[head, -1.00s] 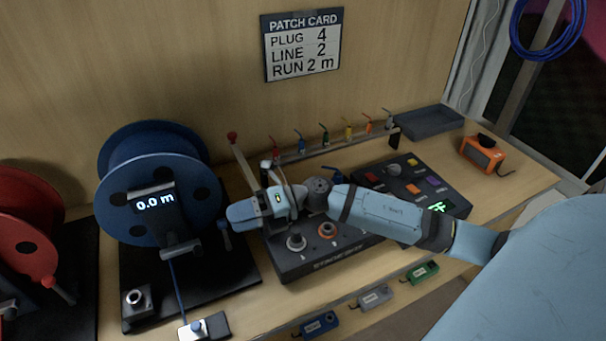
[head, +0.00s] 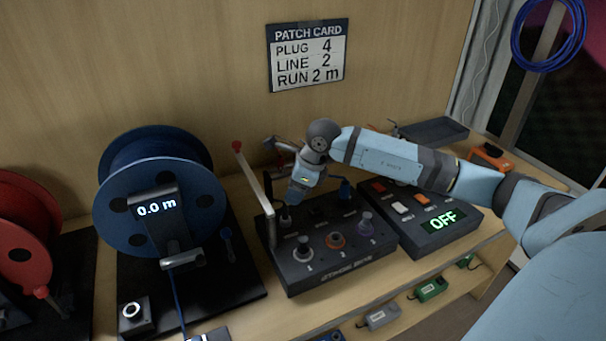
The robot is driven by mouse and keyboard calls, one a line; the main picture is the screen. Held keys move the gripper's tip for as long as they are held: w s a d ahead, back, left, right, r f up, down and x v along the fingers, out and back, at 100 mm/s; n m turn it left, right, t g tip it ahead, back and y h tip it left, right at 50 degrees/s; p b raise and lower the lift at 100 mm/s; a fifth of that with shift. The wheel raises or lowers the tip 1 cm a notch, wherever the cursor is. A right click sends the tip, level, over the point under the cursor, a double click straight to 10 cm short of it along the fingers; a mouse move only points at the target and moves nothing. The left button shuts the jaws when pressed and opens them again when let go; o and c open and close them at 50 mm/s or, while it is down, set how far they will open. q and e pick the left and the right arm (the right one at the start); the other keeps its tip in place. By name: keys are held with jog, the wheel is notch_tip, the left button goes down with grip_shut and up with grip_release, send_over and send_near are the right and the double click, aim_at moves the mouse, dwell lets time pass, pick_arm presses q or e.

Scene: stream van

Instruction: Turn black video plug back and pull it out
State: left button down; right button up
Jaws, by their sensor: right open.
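My right gripper (head: 293,197) points down over the back left corner of the black stage box (head: 345,270). It is open. A small dark plug or socket (head: 286,219) shows just below its fingertips; I cannot tell whether this is the black video plug, nor whether the fingers touch it. My left gripper is not in view.
A post with a red tip (head: 246,165) rises at the box's left edge. A blue cable reel (head: 120,215) reading 0.0 m stands left. A panel (head: 462,216) showing OFF stands right. A patch card (head: 308,56) hangs on the wall. Small boxes (head: 432,289) sit on a lower shelf.

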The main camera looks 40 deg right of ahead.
aim_at(286, 207)
jog(key=x, duration=0.7)
jog(key=c, duration=0.9)
grip_shut()
